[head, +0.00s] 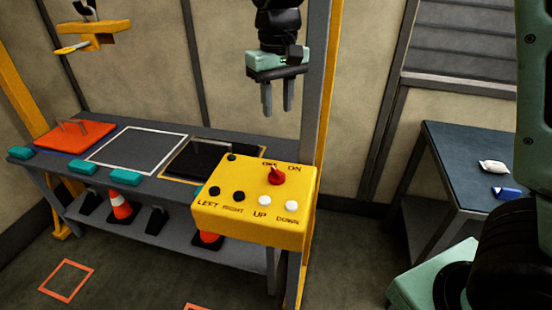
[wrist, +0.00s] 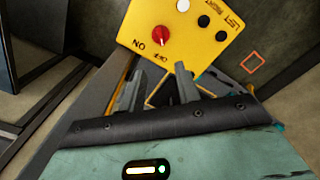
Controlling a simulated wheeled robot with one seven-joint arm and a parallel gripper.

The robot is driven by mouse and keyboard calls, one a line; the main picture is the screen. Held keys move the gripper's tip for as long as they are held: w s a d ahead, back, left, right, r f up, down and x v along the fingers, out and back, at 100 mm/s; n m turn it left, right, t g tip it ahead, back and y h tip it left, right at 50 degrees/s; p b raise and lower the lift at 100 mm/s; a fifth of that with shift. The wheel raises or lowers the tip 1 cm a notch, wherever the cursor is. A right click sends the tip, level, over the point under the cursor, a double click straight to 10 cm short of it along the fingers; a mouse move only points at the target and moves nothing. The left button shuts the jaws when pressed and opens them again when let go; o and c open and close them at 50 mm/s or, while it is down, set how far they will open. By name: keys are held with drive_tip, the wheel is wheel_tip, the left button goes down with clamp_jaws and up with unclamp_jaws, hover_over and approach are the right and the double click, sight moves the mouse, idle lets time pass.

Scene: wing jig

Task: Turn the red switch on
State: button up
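The red switch (head: 277,176) is a round knob on the sloped top of a yellow control box (head: 250,232), between and below the labels OFF and ON. Its pointer seems to lean toward OFF. My gripper (head: 278,112) hangs above and behind the box, fingers down, apart and empty. It does not touch the switch. In the wrist view the red switch (wrist: 160,37) lies beyond the open fingertips of my gripper (wrist: 158,75), with ON and OFF upside down beside it.
Black and white buttons (head: 264,202) share the box top. A grey bench (head: 60,160) with an orange plate (head: 75,136) stands behind and left. A yellow hook block (head: 92,38) hangs at upper left. A dark table (head: 460,150) stands at right. Cones sit on the bench's lower shelf.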

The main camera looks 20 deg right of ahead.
sight(277, 171)
wheel_tip(277, 171, down, 17)
drive_tip(key=p, duration=0.3)
drive_tip(key=shift+a, duration=0.1)
clamp_jaws()
